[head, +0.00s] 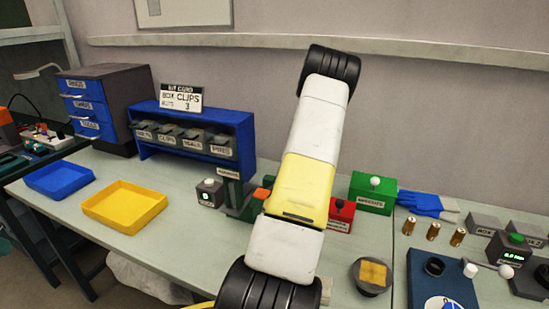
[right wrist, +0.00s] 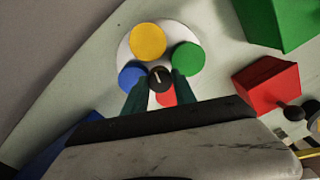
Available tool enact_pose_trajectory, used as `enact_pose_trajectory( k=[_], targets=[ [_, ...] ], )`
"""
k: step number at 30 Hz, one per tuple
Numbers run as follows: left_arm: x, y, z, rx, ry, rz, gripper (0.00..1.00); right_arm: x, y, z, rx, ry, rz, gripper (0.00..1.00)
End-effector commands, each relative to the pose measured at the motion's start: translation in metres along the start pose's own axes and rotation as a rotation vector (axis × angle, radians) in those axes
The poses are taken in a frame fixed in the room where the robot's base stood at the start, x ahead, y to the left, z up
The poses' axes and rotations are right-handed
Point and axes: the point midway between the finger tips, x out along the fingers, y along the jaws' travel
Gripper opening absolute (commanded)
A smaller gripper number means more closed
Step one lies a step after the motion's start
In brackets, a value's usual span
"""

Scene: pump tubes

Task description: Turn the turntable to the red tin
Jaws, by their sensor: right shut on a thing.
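The turntable (right wrist: 124,53) is a pale round disc in the right wrist view. It carries a yellow tin (right wrist: 148,41) at the top, a blue tin (right wrist: 131,74) at the left, a green tin (right wrist: 188,58) at the right and a red tin (right wrist: 167,98) at the bottom. The red tin is partly hidden by my fingers. A black centre knob (right wrist: 160,78) bears a white mark. My right gripper (right wrist: 160,86) is shut on this knob, one dark green finger on each side. My arm hides the turntable in the head view. My left gripper is not in view.
A red box (head: 341,213) and a green box (head: 373,194) stand right of my arm; a small dark box (head: 209,194) stands left. Blue (head: 60,179) and yellow (head: 124,206) trays lie further left. A blue bin rack (head: 190,143) stands behind.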

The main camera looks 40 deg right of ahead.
Motion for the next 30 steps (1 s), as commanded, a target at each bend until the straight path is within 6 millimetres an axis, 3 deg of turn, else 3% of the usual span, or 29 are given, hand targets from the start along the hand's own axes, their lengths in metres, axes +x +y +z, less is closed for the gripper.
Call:
enact_pose_trajectory(
  k=[12, 30],
  targets=[
    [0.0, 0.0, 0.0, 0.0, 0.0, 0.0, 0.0, -0.0015, 0.0007, 0.0017, -0.231, -0.005, 0.003, 0.0],
    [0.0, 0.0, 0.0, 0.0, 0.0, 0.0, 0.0, -0.0014, 0.0008, 0.0016, -0.281, -0.006, 0.002, 0.0]
  ],
)
